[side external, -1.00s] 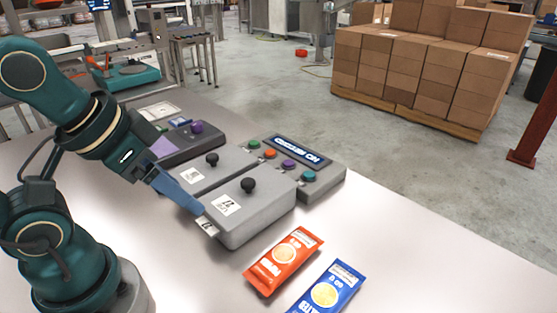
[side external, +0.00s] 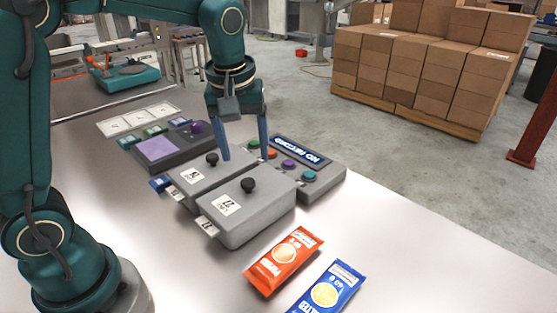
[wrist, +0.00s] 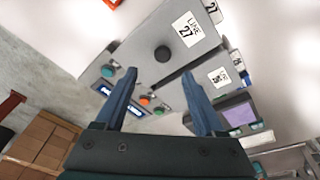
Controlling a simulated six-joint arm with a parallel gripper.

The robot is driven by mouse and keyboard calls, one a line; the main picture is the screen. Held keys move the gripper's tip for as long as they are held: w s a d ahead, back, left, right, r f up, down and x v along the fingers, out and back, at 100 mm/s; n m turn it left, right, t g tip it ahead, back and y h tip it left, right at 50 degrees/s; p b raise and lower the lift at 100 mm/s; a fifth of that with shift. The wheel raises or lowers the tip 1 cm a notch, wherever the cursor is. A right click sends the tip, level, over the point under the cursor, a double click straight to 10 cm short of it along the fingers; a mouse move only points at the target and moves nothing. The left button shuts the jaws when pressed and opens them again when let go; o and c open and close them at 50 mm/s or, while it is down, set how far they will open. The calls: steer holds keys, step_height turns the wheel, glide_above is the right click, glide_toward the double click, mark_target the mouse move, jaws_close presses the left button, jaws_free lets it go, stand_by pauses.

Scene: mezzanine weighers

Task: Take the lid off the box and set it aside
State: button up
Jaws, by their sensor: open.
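Two grey boxes with flat lids and black knobs lie side by side. The near box (side external: 262,222) has a knob (side external: 248,185) and a label reading LINE 27 (wrist: 187,30); a white tag sticks out at its left end. The far box (side external: 190,181) has its own knob (side external: 212,159) and a label. Both lids are on. My gripper (side external: 245,157) is open and empty, pointing down above the boxes' far end. In the wrist view, the near box's knob (wrist: 162,54) shows beyond and between the fingertips; the right finger hides part of the far box.
A button panel (side external: 322,186) with a lit display stands right behind the boxes. A grey console with a purple screen (side external: 158,149) is at the left. Orange (side external: 284,260) and blue (side external: 328,290) packets lie in front. A blue piece (side external: 160,184) sits at the far box's left end.

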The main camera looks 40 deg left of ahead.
mark_target(248, 181)
step_height(248, 181, down, 2)
steer(key=shift+w+g, duration=0.1)
steer(key=shift+g, duration=0.2)
steer(key=shift+w+a+f, duration=0.1)
steer(key=shift+a+f, duration=0.05)
steer(key=shift+f, duration=1.15)
steer(key=shift+w+a+f, duration=0.1)
steer(key=shift+a+f, duration=0.05)
steer(key=shift+f, duration=1.1)
jaws_close()
